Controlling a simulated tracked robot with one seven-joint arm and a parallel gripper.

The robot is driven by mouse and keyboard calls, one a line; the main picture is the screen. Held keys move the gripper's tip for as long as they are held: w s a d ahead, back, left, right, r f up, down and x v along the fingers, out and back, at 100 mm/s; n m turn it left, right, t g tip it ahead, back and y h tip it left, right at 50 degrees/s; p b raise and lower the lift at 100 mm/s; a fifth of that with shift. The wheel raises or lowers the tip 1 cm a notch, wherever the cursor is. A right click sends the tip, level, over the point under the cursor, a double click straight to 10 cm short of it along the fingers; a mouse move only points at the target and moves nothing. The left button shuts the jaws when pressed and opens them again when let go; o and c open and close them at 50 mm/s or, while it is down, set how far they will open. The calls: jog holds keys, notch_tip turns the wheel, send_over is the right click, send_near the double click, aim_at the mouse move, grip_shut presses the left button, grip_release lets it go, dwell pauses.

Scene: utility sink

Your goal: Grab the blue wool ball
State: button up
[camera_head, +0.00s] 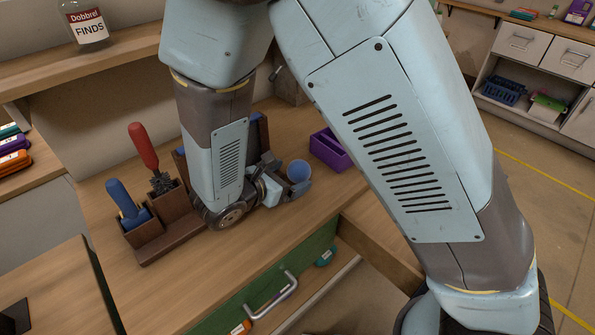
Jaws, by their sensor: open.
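My gripper (287,181) is low over the wooden worktop, beyond the dark wrist of my arm, with its fingers pointing right. It is open. A small light-blue round thing (299,171) is right at the fingertips; it looks more like a cup with a pale rim than wool. I cannot tell whether the fingers touch it. No clearly woolly blue ball shows. A teal rounded item (325,256) lies lower, on the shelf under the worktop, apart from my gripper. My arm hides part of the worktop.
A wooden holder (150,252) with a blue-handled tool (126,200) and a red-handled brush (144,147) stands left of my gripper. A purple bin (330,149) is behind right. A green drawer front (262,290) is below. The front left worktop is clear.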

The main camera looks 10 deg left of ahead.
aim_at(299, 171)
jog(key=x, duration=0.4)
jog(key=shift+w+d, duration=0.25)
jog(key=shift+w, duration=0.05)
jog(key=c, duration=1.1)
